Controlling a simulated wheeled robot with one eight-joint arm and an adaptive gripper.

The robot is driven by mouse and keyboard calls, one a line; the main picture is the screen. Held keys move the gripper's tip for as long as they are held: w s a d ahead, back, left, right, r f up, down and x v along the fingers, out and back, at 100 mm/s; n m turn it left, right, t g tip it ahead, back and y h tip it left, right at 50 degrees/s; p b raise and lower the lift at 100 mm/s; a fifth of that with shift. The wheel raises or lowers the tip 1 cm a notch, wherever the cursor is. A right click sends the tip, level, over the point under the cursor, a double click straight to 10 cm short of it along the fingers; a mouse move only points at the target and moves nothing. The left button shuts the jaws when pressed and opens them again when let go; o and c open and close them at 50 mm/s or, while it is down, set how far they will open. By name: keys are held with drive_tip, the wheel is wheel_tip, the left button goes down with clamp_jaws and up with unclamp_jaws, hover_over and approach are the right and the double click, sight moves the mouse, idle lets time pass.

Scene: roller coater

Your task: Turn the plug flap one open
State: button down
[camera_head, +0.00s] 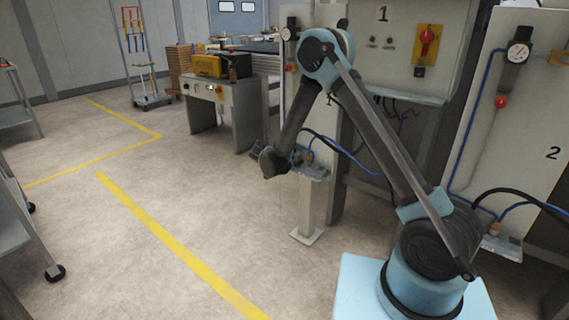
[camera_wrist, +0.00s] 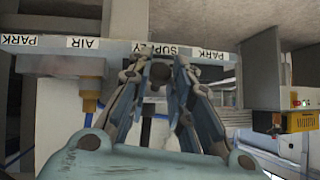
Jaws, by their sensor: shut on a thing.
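In the wrist view my gripper (camera_wrist: 158,78) has both fingers closed in on a small dark rounded piece (camera_wrist: 160,72), just below a pale ledge with labels. I cannot tell whether this piece is plug flap one or a plug, as the fingers hide most of it. The ledge (camera_wrist: 228,57) carries the upside-down labels PARK, AIR, SUPPLY and PARK. In the head view my gripper (camera_head: 273,160) is beside the small bracket (camera_head: 316,173) on station 1's post. The flap cannot be made out there.
A brass fitting (camera_wrist: 91,94) with a blue hose hangs left of my fingers. A yellow-and-black part (camera_wrist: 300,121) is to the right. In the head view, panel 1 (camera_head: 375,50) has a red switch (camera_head: 428,38); panel 2 (camera_head: 532,120) stands right. Open floor lies left.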

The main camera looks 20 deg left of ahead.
drive_tip(key=shift+s+a+f+n+t+h, duration=0.1)
drive_tip(key=shift+s+f+n+t+h, duration=0.2)
drive_tip(key=shift+f+t, duration=0.65)
drive_tip(key=shift+s+f+n+t+h, duration=0.15)
drive_tip(key=shift+f+t+h, duration=0.3)
drive_tip(key=shift+t, duration=1.05)
drive_tip(key=shift+s+a+f+n+t+h, duration=0.15)
drive_tip(key=shift+f+t+h, duration=0.35)
drive_tip(key=shift+t, duration=0.75)
drive_tip(key=shift+d+f, duration=0.1)
drive_tip(key=shift+f, duration=0.1)
drive_tip(key=c, duration=1.4)
unclamp_jaws()
drive_tip(key=shift+c, duration=0.2)
drive_tip(key=shift+r, duration=0.15)
wheel_tip(320, 180, up, 10)
